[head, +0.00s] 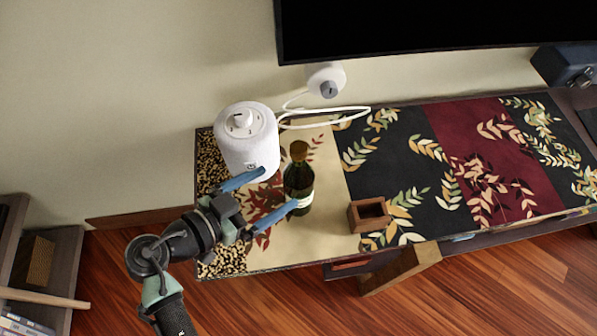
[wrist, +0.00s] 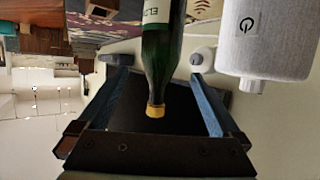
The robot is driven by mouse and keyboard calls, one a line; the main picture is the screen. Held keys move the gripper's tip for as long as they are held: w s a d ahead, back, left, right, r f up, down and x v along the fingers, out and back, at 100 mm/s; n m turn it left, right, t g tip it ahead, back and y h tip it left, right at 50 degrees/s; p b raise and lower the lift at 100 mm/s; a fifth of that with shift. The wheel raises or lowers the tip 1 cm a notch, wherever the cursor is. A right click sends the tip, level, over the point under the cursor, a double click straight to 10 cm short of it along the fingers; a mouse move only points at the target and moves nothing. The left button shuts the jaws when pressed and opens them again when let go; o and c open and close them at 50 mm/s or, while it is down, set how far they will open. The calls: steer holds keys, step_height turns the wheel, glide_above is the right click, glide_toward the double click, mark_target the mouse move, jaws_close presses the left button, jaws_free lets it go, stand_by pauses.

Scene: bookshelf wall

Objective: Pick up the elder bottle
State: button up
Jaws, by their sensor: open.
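The elder bottle (head: 297,176) is dark green with a brownish cap and a pale label, and stands upright on the patterned cabinet top. In the wrist view the picture is upside down, and the bottle (wrist: 163,58) hangs neck-down with a yellow cap and part of its label lettering showing. My gripper (head: 279,188) is open, with one blue finger on each side in the wrist view (wrist: 162,105). The bottle's neck shows between the two fingers there, with gaps on both sides. In the head view the fingertips are right at the bottle's left side; I cannot tell whether they touch it.
A white cylindrical speaker (head: 247,140) stands close behind the fingers, and also shows in the wrist view (wrist: 268,40). A small wooden box (head: 368,216) stands right of the bottle. A white device (head: 326,78) with a cable is behind, below a dark screen (head: 430,25).

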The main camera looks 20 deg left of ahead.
mark_target(309, 167)
steer(key=shift+t, duration=0.4)
steer(key=x, duration=0.3)
steer(key=p+x, duration=0.1)
steer(key=x, duration=0.3)
steer(key=f+x, duration=0.1)
steer(key=x, duration=0.3)
steer(key=shift+p, duration=0.4)
steer(key=shift+s, duration=0.1)
jaws_close()
steer(key=shift+r, duration=0.15)
